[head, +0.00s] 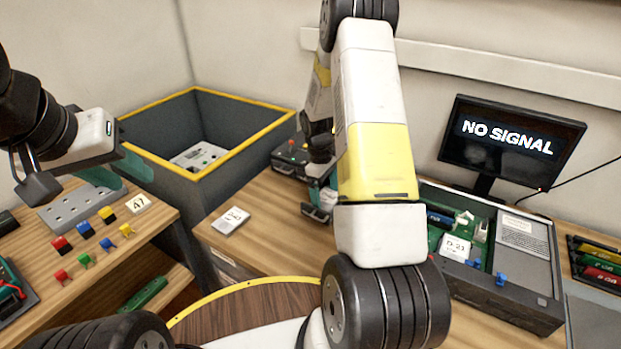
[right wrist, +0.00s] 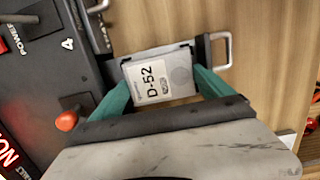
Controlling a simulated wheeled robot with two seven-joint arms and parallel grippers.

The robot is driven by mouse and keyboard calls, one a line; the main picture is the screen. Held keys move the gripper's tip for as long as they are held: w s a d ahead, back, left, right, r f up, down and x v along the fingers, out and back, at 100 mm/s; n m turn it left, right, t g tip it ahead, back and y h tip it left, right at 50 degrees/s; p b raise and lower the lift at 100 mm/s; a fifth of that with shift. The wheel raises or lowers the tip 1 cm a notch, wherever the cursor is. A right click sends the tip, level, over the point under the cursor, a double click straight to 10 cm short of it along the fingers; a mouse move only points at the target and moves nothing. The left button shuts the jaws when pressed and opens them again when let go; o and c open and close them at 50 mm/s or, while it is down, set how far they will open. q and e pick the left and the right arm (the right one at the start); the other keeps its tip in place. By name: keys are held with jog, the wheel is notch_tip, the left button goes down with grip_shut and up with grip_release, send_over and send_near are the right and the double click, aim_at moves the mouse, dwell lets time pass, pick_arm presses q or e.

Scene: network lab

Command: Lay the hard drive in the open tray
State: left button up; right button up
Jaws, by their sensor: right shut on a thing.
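The hard drive (right wrist: 158,80), a pale plate marked D-52, lies between the teal fingers of my right gripper (right wrist: 162,90) in the right wrist view. My right gripper is shut on it. The open tray (right wrist: 203,48), with a metal handle, sticks out from a dark unit. The drive overlaps the tray; I cannot tell whether it touches the tray floor. In the head view my right gripper (head: 320,198) is beside the dark unit (head: 287,157), partly hidden by my arm. My left gripper (head: 118,172) is open and empty above the left table.
A pale labelled plate (head: 231,221) lies on the wooden table. A yellow-rimmed bin (head: 213,155) stands behind. An open chassis (head: 508,290) and a monitor (head: 510,146) are at right. Coloured pieces (head: 84,230) and a grey perforated plate (head: 72,208) lie on the left table.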

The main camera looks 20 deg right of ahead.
jog(key=shift+f, duration=0.25)
dwell(0.4)
jog(key=o, duration=1.3)
jog(key=shift+r, duration=4)
